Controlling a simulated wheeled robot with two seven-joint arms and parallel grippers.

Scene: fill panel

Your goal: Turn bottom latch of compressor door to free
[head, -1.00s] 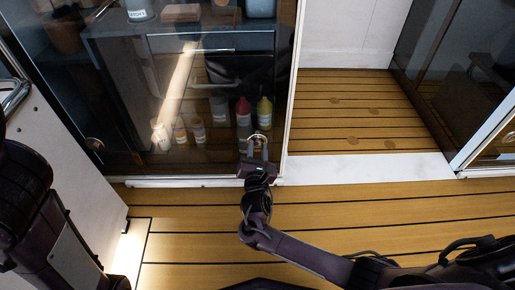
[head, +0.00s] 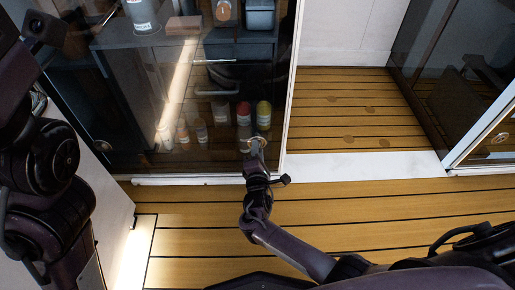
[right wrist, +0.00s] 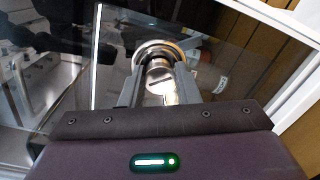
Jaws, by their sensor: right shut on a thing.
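The bottom latch (right wrist: 158,48) is a round, shiny metal fitting with a slotted knob (right wrist: 160,92), set low on the dark glass door (head: 130,125). In the right wrist view my right gripper's (right wrist: 158,85) two grey fingers are on either side of the knob and shut on it. In the head view my right gripper (head: 256,147) reaches up to the latch near the door's lower right corner and hides most of it. My left arm stands at the left edge of the head view; its fingers do not show.
Behind the glass are several bottles, including a red-capped one (head: 243,113) and a yellow-capped one (head: 264,115), and a grey cabinet. A white sill (head: 350,165) runs along the door's foot. The wooden deck (head: 350,215) in front and the doorway at right are clear.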

